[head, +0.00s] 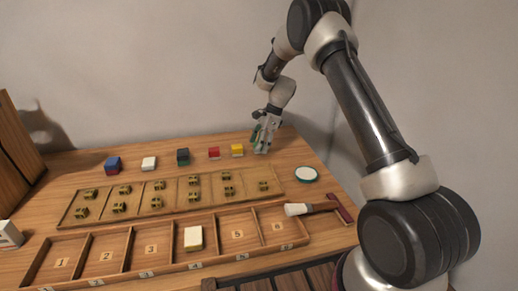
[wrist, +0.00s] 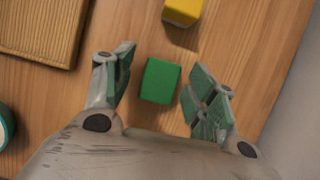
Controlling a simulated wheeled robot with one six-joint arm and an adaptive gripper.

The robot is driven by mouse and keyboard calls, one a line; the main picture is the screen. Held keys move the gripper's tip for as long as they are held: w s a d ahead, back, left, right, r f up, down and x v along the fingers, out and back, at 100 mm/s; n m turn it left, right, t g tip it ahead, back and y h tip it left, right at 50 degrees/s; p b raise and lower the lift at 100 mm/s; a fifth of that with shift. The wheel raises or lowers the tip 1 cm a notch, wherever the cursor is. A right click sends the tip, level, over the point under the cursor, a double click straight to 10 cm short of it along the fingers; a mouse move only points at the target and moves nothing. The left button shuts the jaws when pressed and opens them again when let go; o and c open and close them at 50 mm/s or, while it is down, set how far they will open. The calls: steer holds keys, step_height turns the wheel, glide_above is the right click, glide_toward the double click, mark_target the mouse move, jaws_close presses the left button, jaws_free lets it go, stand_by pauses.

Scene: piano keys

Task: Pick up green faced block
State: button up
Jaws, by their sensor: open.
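The green faced block (wrist: 160,80) lies on the wooden table in the wrist view, its green face up. It sits between the two spread fingers of my gripper (wrist: 163,64), with a gap to the left finger and a narrower one to the right finger. My gripper is open and empty. In the head view, my gripper (head: 262,142) points down at the back right of the table, just right of the yellow block. I cannot make out the green faced block there; the gripper seems to hide it.
A yellow block (head: 237,150), red block (head: 214,153), dark teal block (head: 183,157), white block (head: 149,163) and blue block (head: 112,164) form the back row. A tray of brass pieces (head: 107,203), a numbered tray (head: 210,248), a round green-rimmed disc (head: 306,173) and a handled tool (head: 312,209) lie nearer.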

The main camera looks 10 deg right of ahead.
steer(key=shift+f, duration=0.25)
steer(key=c, duration=0.9)
steer(key=shift+c, duration=0.2)
